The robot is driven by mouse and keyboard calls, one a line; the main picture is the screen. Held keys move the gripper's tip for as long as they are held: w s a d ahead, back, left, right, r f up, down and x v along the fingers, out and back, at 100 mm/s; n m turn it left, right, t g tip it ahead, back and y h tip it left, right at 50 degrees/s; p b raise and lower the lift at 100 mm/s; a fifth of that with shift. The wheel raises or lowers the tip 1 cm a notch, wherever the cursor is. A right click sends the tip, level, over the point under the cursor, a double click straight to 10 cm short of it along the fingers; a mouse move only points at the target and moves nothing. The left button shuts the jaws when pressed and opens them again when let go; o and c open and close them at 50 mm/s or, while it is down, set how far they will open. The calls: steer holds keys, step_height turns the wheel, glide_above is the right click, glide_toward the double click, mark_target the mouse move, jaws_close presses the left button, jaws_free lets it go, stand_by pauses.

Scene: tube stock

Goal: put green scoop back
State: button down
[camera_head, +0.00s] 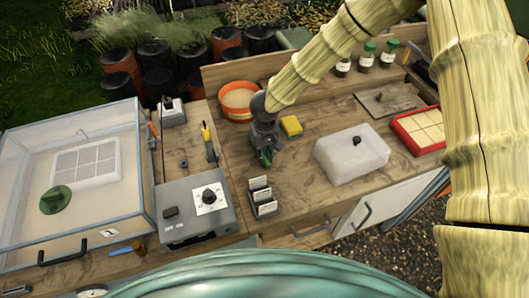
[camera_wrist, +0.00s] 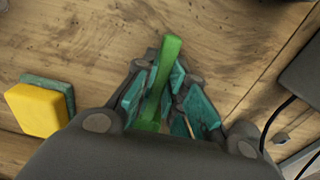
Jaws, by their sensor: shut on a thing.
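My gripper (camera_head: 265,155) is over the wooden bench, between the yellow sponge and the grey control box. In the wrist view my gripper (camera_wrist: 165,90) is shut on the green scoop (camera_wrist: 169,52), with its teal pads on both sides of a narrow green bar. The rest of the scoop is hidden by the fingers. In the head view only a small green part of the scoop (camera_head: 266,158) shows at the fingertips. I cannot tell how far it is above the bench. An orange bowl (camera_head: 227,112) with pale contents stands behind my gripper.
The sponge (camera_head: 291,126) lies right of my gripper; it also shows in the wrist view (camera_wrist: 38,110). A translucent box (camera_head: 345,160), red tray (camera_head: 398,128) and jars (camera_head: 366,57) stand further right. The control box (camera_head: 185,225), label rack (camera_head: 263,205) and clear-lidded case (camera_head: 110,235) are nearer or left.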

stand_by(0.3)
steer(key=c, duration=1.5)
jaws_free()
steer(key=shift+f, duration=0.1)
steer(key=shift+o, duration=0.2)
step_height(320, 180, up, 12)
steer(key=b, duration=0.3)
steer(key=shift+s, duration=0.15)
steer(key=shift+d, duration=0.1)
